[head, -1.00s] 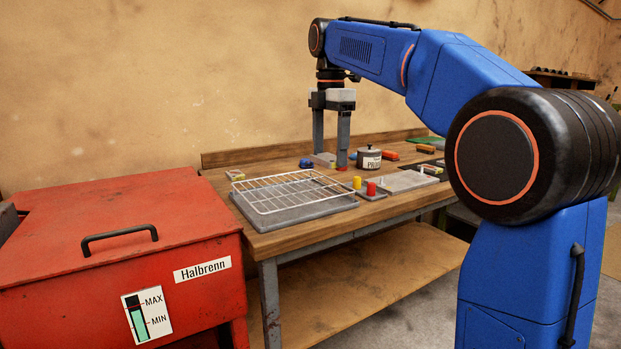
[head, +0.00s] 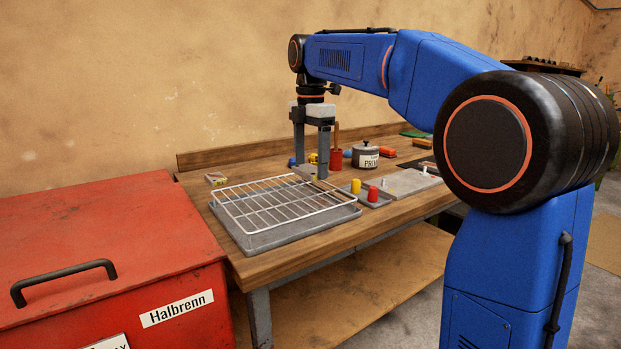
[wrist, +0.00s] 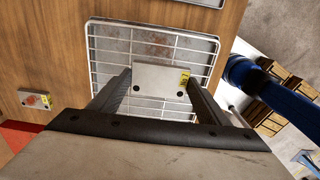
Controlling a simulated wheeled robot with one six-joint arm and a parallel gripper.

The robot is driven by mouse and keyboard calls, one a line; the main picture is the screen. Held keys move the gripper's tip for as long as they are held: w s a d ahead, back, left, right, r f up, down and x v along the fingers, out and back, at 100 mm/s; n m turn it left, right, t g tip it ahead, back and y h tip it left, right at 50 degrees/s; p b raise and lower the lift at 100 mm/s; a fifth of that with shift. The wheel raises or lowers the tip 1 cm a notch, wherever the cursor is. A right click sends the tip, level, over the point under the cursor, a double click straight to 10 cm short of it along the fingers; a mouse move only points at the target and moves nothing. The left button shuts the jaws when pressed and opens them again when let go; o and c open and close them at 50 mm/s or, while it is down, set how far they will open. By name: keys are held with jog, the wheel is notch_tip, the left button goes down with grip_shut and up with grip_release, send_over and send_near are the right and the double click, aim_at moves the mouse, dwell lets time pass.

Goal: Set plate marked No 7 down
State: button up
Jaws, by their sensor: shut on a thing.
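My gripper (head: 311,176) is shut on a small grey plate (wrist: 160,80) with a yellow tag at its right end. The tag's marking is too small to read. In the head view the plate (head: 304,170) is partly hidden by the fingers. In the wrist view it is held level between both fingers, over the white wire rack (wrist: 113,40). The rack (head: 262,205) lies over a grey tray (head: 280,235) on the wooden bench. The gap between plate and rack is hard to judge.
A small light plate with a red mark and yellow tag (wrist: 35,99) lies left of the rack. A red pot with a brush (head: 336,158), a primer can (head: 366,157) and a tray with yellow and red pegs (head: 365,192) stand right of it.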

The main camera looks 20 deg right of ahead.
aim_at(311, 169)
jog(key=shift+f, duration=2.05)
jog(key=shift+f, duration=0.1)
jog(key=o, duration=1.6)
jog(key=shift+c, duration=0.2)
notch_tip(311, 169, up, 12)
jog(key=shift+r, duration=0.1)
jog(key=shift+s, duration=0.15)
